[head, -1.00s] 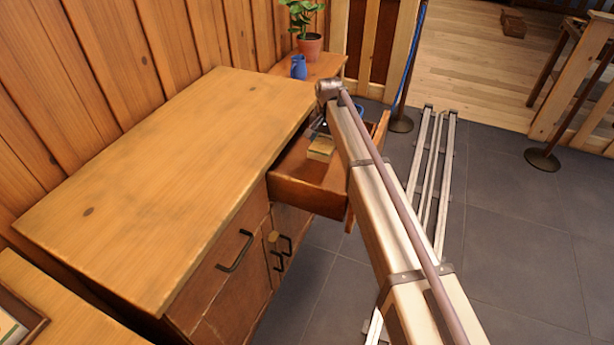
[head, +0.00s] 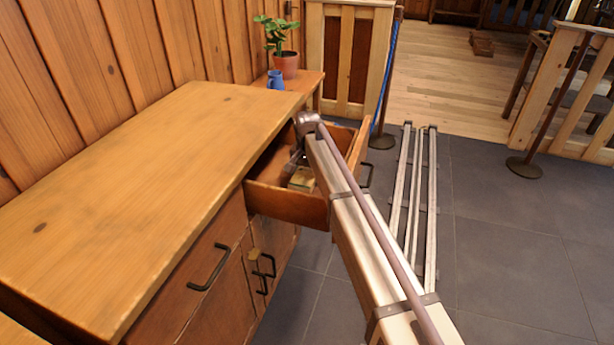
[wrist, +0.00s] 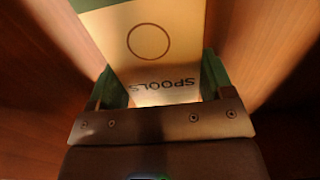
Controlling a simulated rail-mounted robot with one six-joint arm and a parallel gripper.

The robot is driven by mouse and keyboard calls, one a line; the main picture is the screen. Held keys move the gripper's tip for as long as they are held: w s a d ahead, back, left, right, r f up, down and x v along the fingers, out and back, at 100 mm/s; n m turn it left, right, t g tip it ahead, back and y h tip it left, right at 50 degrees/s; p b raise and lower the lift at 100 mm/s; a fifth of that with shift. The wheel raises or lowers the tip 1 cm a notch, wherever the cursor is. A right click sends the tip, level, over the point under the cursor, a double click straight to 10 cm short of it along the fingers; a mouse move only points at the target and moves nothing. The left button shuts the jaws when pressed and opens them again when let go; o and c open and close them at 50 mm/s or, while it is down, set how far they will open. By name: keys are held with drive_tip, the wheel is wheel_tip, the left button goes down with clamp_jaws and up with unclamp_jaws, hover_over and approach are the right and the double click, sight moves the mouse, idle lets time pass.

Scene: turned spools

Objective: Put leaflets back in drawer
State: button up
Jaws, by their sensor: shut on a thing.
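The cream leaflets (wrist: 150,45) fill the middle of the wrist view, with a dark green band at the top, a ring and the word SPOOLS. My gripper (wrist: 160,88) is shut on them, one finger at each side. In the head view the leaflets (head: 302,179) show as a small pale block inside the open drawer (head: 285,204). My gripper is beside them there, partly hidden by my arm. Wooden walls show on both sides in the wrist view. I cannot tell whether the leaflets touch the drawer bottom.
The drawer is pulled out of a wooden cabinet with a bare top (head: 150,180). A potted plant (head: 285,62) and a blue jug (head: 276,80) stand on a small table behind. Rails (head: 413,215) run along the tiled floor. A rope post (head: 525,167) stands at the right.

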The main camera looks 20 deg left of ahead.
sight(307, 172)
drive_tip(key=shift+f, duration=0.2)
drive_tip(key=o, duration=1)
drive_tip(key=shift+r, duration=0.1)
wheel_tip(307, 172, up, 12)
drive_tip(key=p, duration=1.2)
drive_tip(key=shift+r, duration=0.15)
